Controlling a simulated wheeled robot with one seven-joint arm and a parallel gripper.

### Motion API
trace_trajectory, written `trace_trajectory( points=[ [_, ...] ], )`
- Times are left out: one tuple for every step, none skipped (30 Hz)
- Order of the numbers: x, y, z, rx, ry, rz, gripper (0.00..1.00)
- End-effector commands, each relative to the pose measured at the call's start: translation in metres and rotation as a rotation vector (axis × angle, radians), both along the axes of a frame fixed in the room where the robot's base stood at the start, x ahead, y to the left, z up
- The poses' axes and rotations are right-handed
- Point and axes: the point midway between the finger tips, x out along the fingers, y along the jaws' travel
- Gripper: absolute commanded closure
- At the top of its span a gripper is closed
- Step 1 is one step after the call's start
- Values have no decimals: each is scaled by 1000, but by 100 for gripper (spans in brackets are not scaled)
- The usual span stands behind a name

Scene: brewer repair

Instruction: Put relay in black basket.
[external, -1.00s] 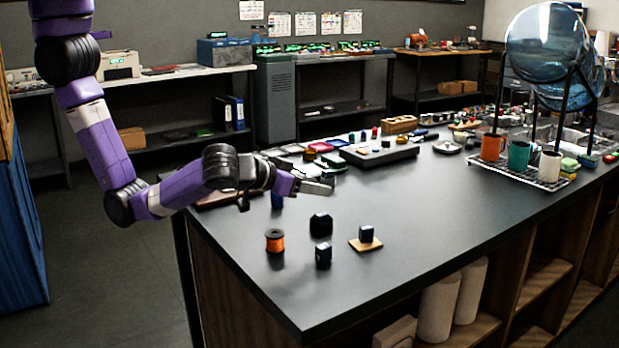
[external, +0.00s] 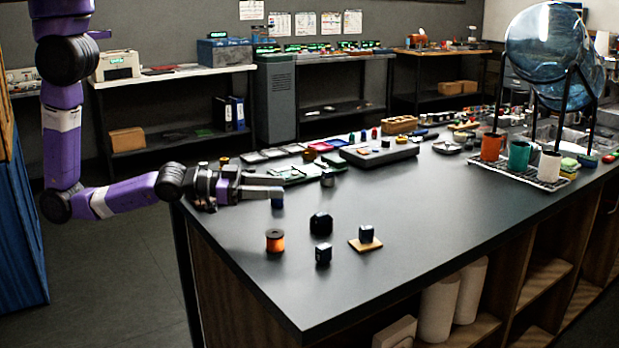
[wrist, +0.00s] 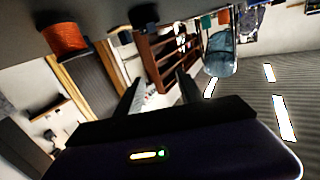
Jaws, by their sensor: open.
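Several small dark blocks stand on the black table, and I cannot tell for sure which is the relay. One dark block (external: 323,254) stands in front, a larger black block (external: 321,224) stands behind it, and a dark blue block (external: 366,233) sits on a small wooden plate (external: 369,245). A blue piece (external: 277,203) stands just below my gripper's fingers in the external view. My gripper (external: 282,185) is open and empty, low over the table's left end. Its spread fingers (wrist: 157,92) also show in the wrist view. I cannot clearly make out a black basket.
An orange spool (external: 275,241) stands near the table's left edge; it also shows in the wrist view (wrist: 62,38). A dark tray (external: 378,156) and small parts fill the back. Cups (external: 519,156) stand on a rack at the right. The front right is clear.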

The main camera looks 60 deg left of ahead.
Motion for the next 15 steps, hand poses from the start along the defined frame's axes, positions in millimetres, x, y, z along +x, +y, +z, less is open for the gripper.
trace_trajectory(
  points=[
    [-10,24,-6,-6,-1,15,55],
    [-15,36,-7,-11,-7,22,55],
    [-23,52,-8,-20,-14,34,55],
    [-28,64,-8,-26,-19,45,55],
    [-34,76,-9,-31,-22,56,55],
    [-42,91,-9,-37,-27,73,55],
    [-48,102,-8,-42,-30,87,55],
    [-54,113,-8,-46,-32,100,55],
    [-61,127,-7,-51,-35,120,55],
    [-68,137,-7,-54,-35,135,55],
    [-73,148,-6,-56,-35,152,55],
    [-82,161,-5,-60,-34,175,55],
    [-88,171,-4,-62,-34,191,55],
    [-94,180,-3,-65,-31,210,55],
    [-103,192,-2,-65,-27,234,55]
  ],
)
